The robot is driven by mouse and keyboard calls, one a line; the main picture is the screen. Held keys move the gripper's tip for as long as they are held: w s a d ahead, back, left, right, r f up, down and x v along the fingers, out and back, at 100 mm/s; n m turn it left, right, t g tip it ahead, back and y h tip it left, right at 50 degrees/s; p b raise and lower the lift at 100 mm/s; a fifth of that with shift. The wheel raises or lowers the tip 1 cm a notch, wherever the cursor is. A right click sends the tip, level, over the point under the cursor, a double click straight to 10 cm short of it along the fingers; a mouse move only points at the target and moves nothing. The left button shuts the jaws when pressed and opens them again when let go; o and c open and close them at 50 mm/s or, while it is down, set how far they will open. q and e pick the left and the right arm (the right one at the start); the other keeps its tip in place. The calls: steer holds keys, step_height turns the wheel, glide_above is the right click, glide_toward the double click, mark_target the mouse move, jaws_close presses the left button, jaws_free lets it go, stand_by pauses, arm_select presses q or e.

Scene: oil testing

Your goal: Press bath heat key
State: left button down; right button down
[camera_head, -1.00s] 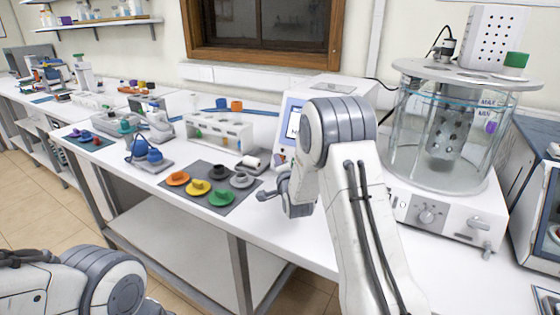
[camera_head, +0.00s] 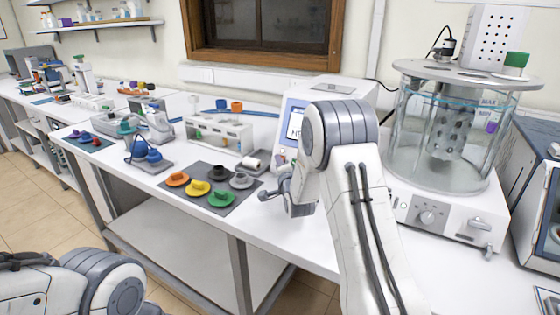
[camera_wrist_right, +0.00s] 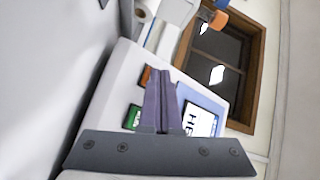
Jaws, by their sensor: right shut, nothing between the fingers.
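A white instrument with a lit blue-framed screen (camera_head: 294,122) stands behind my right arm, left of the glass bath (camera_head: 432,135). In the right wrist view the screen (camera_wrist_right: 199,120) shows large dark letters, partly cut off. A green key (camera_wrist_right: 132,117) and an orange key (camera_wrist_right: 146,76) sit on the same panel, both partly covered by the fingers. I cannot read which is the heat key. My right gripper (camera_wrist_right: 161,82) is shut and empty in front of the panel; contact cannot be told. My left arm shows at the lower left, its gripper out of view.
A dark mat (camera_head: 245,196) with several coloured caps lies left of my right gripper. A white rack (camera_head: 219,132) with bottles stands behind it. The bath's base (camera_head: 445,217) has a knob. A blue-grey instrument (camera_head: 537,180) stands at the far right.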

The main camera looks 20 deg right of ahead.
stand_by(0.5)
steer(key=shift+s+a+r, duration=0.25)
steer(key=shift+s+a, duration=0.2)
steer(key=shift+a, duration=0.05)
steer(key=shift+s+a+r, duration=0.3)
steer(key=shift+s+a, duration=0.2)
steer(key=shift+a, duration=0.1)
steer(key=shift+s+a+r, duration=0.35)
steer(key=shift+s+a, duration=0.1)
steer(key=shift+a, duration=0.2)
steer(key=shift+s+a+r, duration=0.3)
steer(key=shift+s+a, duration=0.2)
steer(key=shift+a, duration=0.1)
steer(key=s+a+n+g+y+p, duration=0.2)
steer(key=s+a+n+g+y, duration=0.15)
steer(key=s+a+n, duration=0.5)
steer(key=s+a+n+g+y+p, duration=0.2)
steer(key=s+a+n+g, duration=0.3)
steer(key=a, duration=0.6)
steer(key=s+r+n+g+h+p, duration=0.1)
steer(key=s+n+g, duration=0.3)
steer(key=s, duration=1.1)
steer(key=s+r+n+g+p, duration=0.1)
steer(key=s+n+g, duration=0.3)
steer(key=s, duration=1.1)
steer(key=shift+a+n+g+h+p, duration=0.15)
steer(key=shift+n+g+h+p, duration=0.2)
steer(key=shift+n+p, duration=0.55)
